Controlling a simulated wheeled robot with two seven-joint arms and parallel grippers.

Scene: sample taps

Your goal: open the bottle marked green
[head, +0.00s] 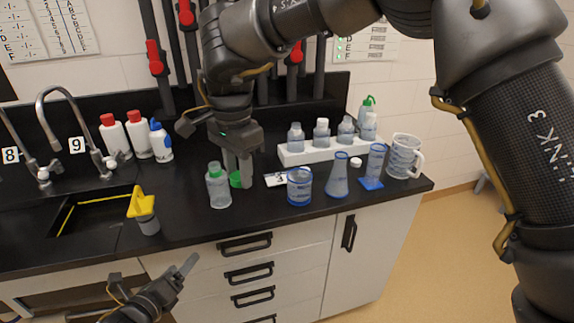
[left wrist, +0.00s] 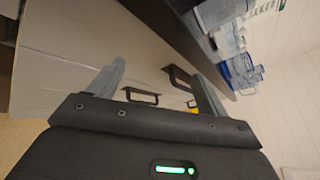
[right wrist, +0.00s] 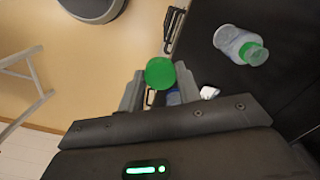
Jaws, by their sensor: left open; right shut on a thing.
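The clear bottle with a green band at its neck (head: 218,187) stands upright on the black counter. It also shows in the right wrist view (right wrist: 240,44), apart from my right gripper. My right gripper (head: 238,175) points down just right of the bottle, shut on a round green cap (head: 236,180). The cap shows between its fingers in the right wrist view (right wrist: 159,73). My left gripper (left wrist: 158,88) is open and empty, low in front of the cabinet drawers. Whether the bottle's mouth is open is too small to tell.
A white rack (head: 310,154) with several bottles stands behind. A blue-rimmed beaker (head: 299,188), a flask (head: 338,178), a cylinder (head: 375,162) and a jug (head: 402,157) stand at right. A sink (head: 122,213) and a yellow-topped container (head: 146,212) are at left.

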